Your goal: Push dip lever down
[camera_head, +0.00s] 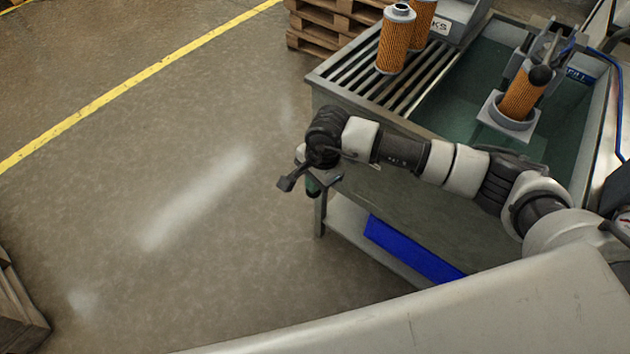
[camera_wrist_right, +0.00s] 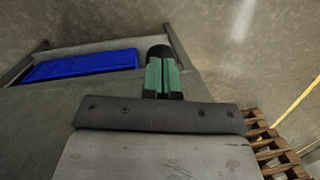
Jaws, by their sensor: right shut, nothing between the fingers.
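The dip lever shows in the head view at the right as a black ball knob (camera_head: 541,75) in front of grey linkage arms at the tank. Close by, an orange pleated filter cartridge (camera_head: 521,98) sits tilted in a grey cup holder (camera_head: 495,111) over the tank. My right gripper (camera_head: 313,188) is beside the front left corner of the bench, well to the left of the lever and apart from it. In the right wrist view its green fingers (camera_wrist_right: 163,76) are together with nothing between them. The lever is not visible there. My left gripper is not in view.
The tank (camera_head: 455,110) holds greenish liquid. A slatted drain rack (camera_head: 355,80) at its left carries two orange cartridges (camera_head: 396,40). A blue bin (camera_head: 410,250) is on the lower shelf. Wooden pallets (camera_head: 318,28) stand behind.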

